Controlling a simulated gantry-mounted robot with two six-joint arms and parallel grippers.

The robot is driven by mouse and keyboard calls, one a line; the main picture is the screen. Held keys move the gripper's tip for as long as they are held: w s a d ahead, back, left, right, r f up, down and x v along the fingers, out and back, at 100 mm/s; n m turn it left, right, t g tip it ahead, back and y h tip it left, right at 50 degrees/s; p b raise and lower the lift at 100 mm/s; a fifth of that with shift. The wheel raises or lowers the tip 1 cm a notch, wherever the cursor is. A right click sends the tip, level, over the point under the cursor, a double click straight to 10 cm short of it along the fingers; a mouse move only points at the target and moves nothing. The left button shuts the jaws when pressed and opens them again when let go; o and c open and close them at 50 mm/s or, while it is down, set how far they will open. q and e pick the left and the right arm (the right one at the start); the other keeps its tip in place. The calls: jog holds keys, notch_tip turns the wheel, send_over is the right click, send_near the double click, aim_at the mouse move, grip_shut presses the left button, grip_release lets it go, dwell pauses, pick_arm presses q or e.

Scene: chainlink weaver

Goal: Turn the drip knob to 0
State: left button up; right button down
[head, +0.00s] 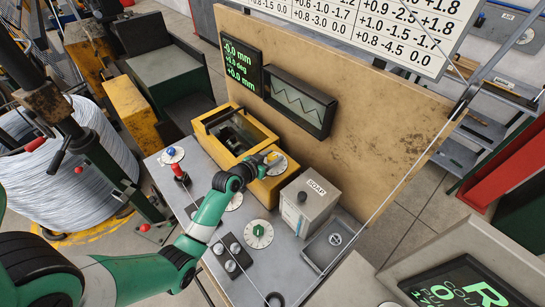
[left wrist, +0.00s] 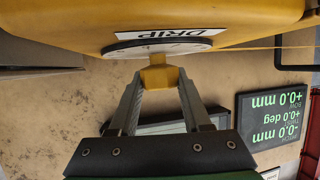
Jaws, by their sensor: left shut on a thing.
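The drip knob is a small yellow knob (left wrist: 158,76) on a round white dial (left wrist: 150,48), under a white DRIP label (left wrist: 172,32) on a yellow housing (left wrist: 60,20). The pale dial (head: 280,166) also shows in the head view, at the front of the yellow box. My left gripper (left wrist: 160,82) has a finger on each side of the knob and is shut on it. In the head view the left gripper (head: 261,166) reaches the dial from the left. The dial's marks and the knob's pointer are too small or hidden to read. My right gripper is not in view.
A grey SOAP box (head: 308,206) stands right of the dial on the grey bench. Other dials (head: 259,234) and several round knobs are nearer. A board behind carries a readout (head: 240,66) and a wave screen (head: 300,101). A wire coil (head: 60,170) stands left.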

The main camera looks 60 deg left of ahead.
pick_arm(q)
grip_shut()
jog(key=n+y+p, duration=0.1)
jog(key=p, duration=0.1)
jog(key=shift+d+r+g+p, duration=0.1)
jog(key=shift+r+g+p, duration=0.05)
jog(key=shift+g+p, duration=0.2)
jog(key=shift+n+g+y, duration=0.45)
jog(key=shift+n+y, duration=0.25)
jog(key=o, duration=1.1)
grip_release()
jog(key=p+v, duration=0.2)
jog(key=v, duration=0.9)
jog(key=shift+s+d, duration=0.1)
jog(key=shift+s, duration=0.15)
